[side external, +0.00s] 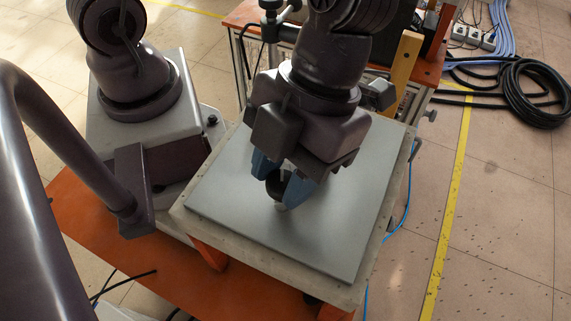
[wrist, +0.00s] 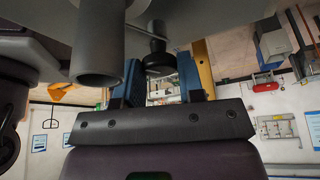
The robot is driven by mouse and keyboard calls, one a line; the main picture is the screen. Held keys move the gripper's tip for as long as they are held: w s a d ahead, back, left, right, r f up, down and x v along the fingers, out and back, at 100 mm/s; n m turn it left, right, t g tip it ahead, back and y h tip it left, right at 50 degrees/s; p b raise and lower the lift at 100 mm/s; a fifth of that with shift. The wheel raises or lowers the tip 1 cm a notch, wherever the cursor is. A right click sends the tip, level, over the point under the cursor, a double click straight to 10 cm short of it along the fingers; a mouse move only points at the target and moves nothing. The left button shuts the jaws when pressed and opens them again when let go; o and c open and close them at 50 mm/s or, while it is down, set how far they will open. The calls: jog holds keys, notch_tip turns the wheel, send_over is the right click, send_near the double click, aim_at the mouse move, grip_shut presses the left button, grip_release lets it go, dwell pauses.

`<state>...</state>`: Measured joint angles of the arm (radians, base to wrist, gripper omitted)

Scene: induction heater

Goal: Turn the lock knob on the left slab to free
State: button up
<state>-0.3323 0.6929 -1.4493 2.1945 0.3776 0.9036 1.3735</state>
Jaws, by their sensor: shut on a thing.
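A flat grey slab (side external: 335,235) lies in a pale frame in the middle of the side view; its grey surface (wrist: 225,25) fills part of the top of the wrist view. A small black lock knob (wrist: 161,60) on a short stem stands out from it, between the two blue fingers of my gripper (wrist: 160,78). In the side view my gripper (side external: 280,184) is low over the slab, shut on the knob, which the fingers mostly hide. Any lock or free marking is not visible.
A thick curved metal tube (side external: 65,135) rises in the left foreground; a round grey tube (wrist: 97,45) shows close by in the wrist view. An orange table (side external: 165,255) lies below the slab. A black cable coil (side external: 530,92) lies on the floor at right.

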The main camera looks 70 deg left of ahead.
jog(key=n+t+h, duration=0.1)
jog(key=n, duration=0.5)
jog(key=shift+a+n+t+h, duration=0.15)
jog(key=shift+n+t+h, duration=0.15)
jog(key=shift+t+h, duration=0.1)
jog(key=n+t, duration=0.1)
jog(key=n, duration=0.2)
jog(key=n+t, duration=0.1)
jog(key=n, duration=0.2)
jog(key=shift+s+h, duration=0.15)
jog(key=shift+h, duration=0.15)
jog(key=shift+n, duration=0.3)
jog(key=o, duration=0.6)
jog(key=shift+r, duration=0.1)
jog(key=shift+s+v, duration=0.15)
jog(key=shift+v, duration=3.05)
jog(key=shift+s+v, duration=0.15)
jog(key=shift+v, duration=3.05)
jog(key=shift+a, duration=0.1)
